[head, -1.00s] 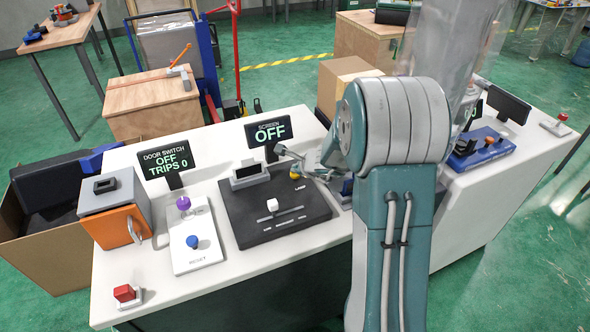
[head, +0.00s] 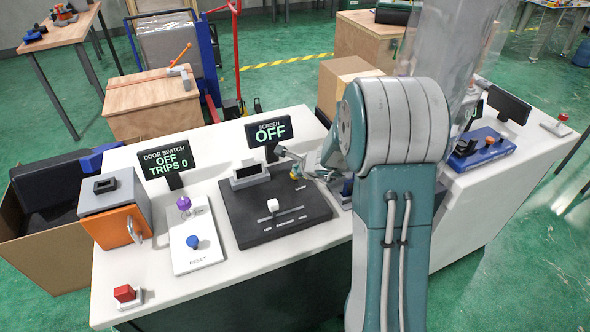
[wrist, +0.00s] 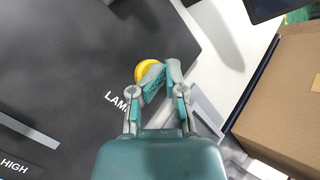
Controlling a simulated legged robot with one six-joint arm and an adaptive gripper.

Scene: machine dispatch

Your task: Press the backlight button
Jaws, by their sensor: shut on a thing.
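The yellow round button (wrist: 147,70) sits on the black panel (head: 250,222) beside white lettering that starts "LAM". In the head view, the button (head: 294,174) is small and partly covered by my gripper. My gripper (wrist: 163,76) has its fingertips brought together at the button, overlapping its right side in the wrist view. The jaws are shut on it, though the contact itself is partly hidden. The screen sign (head: 271,131) behind the panel reads "SCREEN OFF".
The panel also carries a white slider knob (head: 273,205) and a small framed display (head: 249,174). A door switch sign (head: 166,161), blue reset button (head: 193,242) and orange-fronted box (head: 119,223) stand left. A cardboard box (wrist: 285,100) is at right in the wrist view.

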